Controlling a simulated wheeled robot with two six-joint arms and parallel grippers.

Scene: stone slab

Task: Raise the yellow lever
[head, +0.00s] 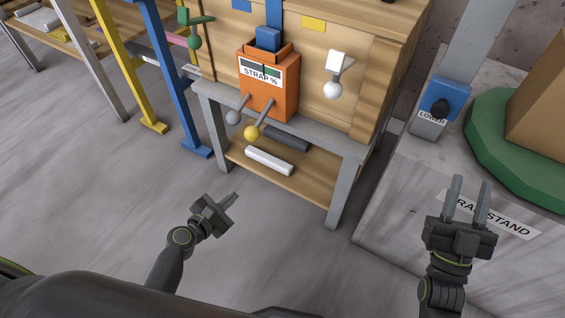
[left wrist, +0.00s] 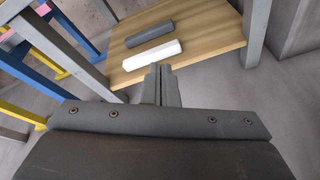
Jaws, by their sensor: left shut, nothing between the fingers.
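The yellow lever shows in the head view as a yellow ball knob (head: 251,133) on a short grey rod, low on the front of an orange box (head: 271,88) labelled "STRAP %". A grey-knobbed lever (head: 233,117) sits just left of it. My left gripper (head: 235,196) is shut and empty, below and left of the yellow knob and apart from it. In the left wrist view its closed fingers (left wrist: 160,72) point toward a low wooden shelf; the yellow knob does not show there. My right gripper (head: 471,188) is open and empty at the right.
The orange box stands on a grey-framed bench (head: 330,146). Its lower shelf (head: 300,192) holds a white bar (head: 269,160) and a dark bar (head: 287,140). A stone block (head: 400,200) stands at right; the floor between is clear.

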